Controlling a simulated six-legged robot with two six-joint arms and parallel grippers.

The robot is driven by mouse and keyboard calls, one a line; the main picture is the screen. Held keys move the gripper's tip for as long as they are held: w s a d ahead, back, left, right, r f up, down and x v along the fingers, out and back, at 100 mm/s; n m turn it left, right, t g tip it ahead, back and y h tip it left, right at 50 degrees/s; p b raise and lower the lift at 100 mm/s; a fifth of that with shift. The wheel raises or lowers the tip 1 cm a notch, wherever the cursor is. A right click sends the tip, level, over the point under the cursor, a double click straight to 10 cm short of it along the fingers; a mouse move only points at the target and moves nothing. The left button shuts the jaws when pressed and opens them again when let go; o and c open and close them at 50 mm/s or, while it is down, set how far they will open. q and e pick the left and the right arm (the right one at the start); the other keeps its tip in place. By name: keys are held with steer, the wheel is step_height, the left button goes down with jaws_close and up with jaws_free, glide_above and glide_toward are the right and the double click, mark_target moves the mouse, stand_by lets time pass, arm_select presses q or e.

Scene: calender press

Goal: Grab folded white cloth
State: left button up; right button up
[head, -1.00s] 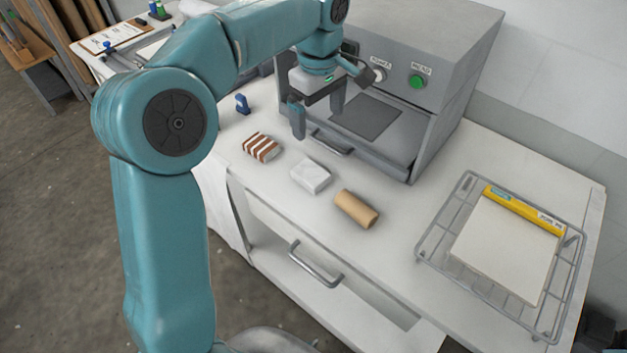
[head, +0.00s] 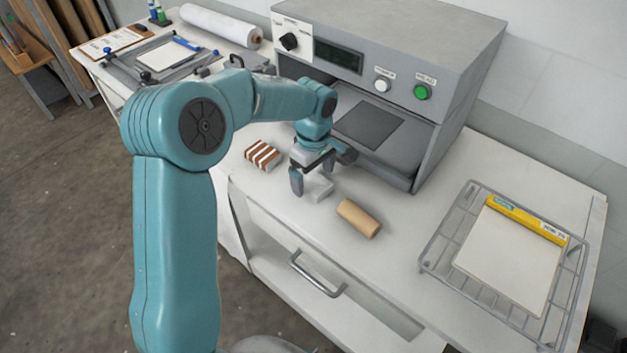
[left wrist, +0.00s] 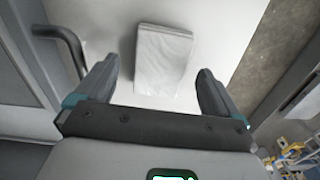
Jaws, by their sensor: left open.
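The folded white cloth (head: 319,189) lies on the white bench top in front of the grey press, partly hidden by my left gripper in the head view. In the left wrist view the cloth (left wrist: 163,58) sits ahead of the fingers, between their lines and apart from both. My left gripper (head: 314,186) is open and empty, just above the cloth, with its fingers pointing down; it also shows in the left wrist view (left wrist: 156,92). My right gripper is in neither view.
A brown-and-white striped bundle (head: 263,155) lies left of the cloth and a tan roll (head: 358,218) right of it. The grey press (head: 440,130) stands close behind.

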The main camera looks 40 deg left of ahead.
arm_select(q)
steer(key=shift+a+f, duration=0.2)
steer(key=shift+f, duration=0.6)
steer(key=shift+d+r, duration=0.1)
steer(key=shift+d, duration=0.2)
steer(key=shift+a, duration=0.2)
steer(key=c, duration=1.1)
steer(key=shift+d, duration=0.15)
steer(key=shift+c, duration=0.6)
